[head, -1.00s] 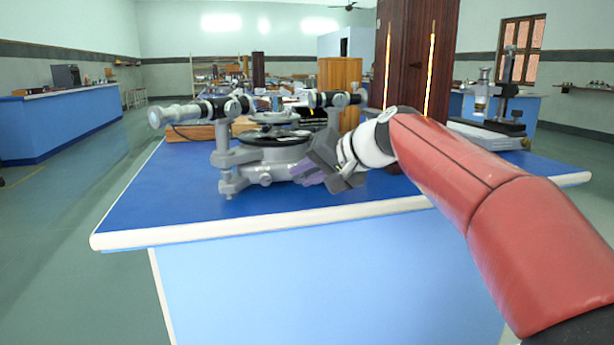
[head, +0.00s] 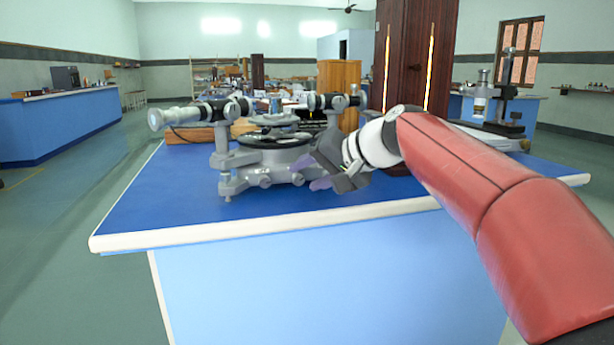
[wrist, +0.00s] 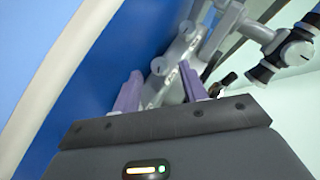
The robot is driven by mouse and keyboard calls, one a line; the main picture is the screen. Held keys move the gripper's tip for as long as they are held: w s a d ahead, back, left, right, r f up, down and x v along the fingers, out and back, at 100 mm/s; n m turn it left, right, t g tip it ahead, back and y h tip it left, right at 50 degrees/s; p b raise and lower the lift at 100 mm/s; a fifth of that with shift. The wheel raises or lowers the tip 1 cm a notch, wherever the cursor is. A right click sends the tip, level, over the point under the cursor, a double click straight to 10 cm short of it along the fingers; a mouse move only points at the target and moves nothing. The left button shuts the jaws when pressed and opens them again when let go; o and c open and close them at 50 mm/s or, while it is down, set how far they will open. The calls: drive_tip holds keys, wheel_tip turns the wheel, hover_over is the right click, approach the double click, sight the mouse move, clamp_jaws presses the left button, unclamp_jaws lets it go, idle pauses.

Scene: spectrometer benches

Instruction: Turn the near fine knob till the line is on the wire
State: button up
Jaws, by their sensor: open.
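The grey spectrometer (head: 275,160) stands on the blue bench top, its telescope (head: 175,115) pointing left. Small round knobs sit low on its near side, one (head: 265,181) left of my gripper and one (head: 297,179) close to the fingertips. My gripper (head: 312,174) is open at the spectrometer's near right side, with two purple fingers apart. In the wrist view, my gripper (wrist: 158,88) has its fingers on either side of the grey arm of the spectrometer (wrist: 180,50), with a round knob (wrist: 158,66) just beyond and between the tips. Contact cannot be told. The line and wire are not visible.
The white bench edge (head: 270,230) runs along the front. A dark wooden cabinet (head: 412,60) with two glowing slits stands behind my arm. Another instrument (head: 500,100) stands at the right. The bench top left of the spectrometer is clear.

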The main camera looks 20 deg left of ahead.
drive_tip(key=v, duration=0.6)
drive_tip(key=shift+s+d+r, duration=0.1)
drive_tip(key=shift+d+r, duration=0.05)
drive_tip(key=shift+d, duration=0.1)
drive_tip(key=shift+s+d, duration=0.15)
drive_tip(key=shift+d, duration=0.05)
drive_tip(key=s+d+f+m+h+p, duration=0.1)
drive_tip(key=s+d+f+h, duration=0.4)
drive_tip(key=s+d+f, duration=0.5)
drive_tip(key=s+d+f+m+t+h+p, duration=0.1)
drive_tip(key=s+d+f+h+p, duration=0.3)
drive_tip(key=s+d+f, duration=0.7)
drive_tip(key=s+d+h, duration=0.2)
drive_tip(key=s+d, duration=0.2)
drive_tip(key=d, duration=0.1)
drive_tip(key=shift+f+p, duration=0.2)
drive_tip(key=shift+p, duration=0.15)
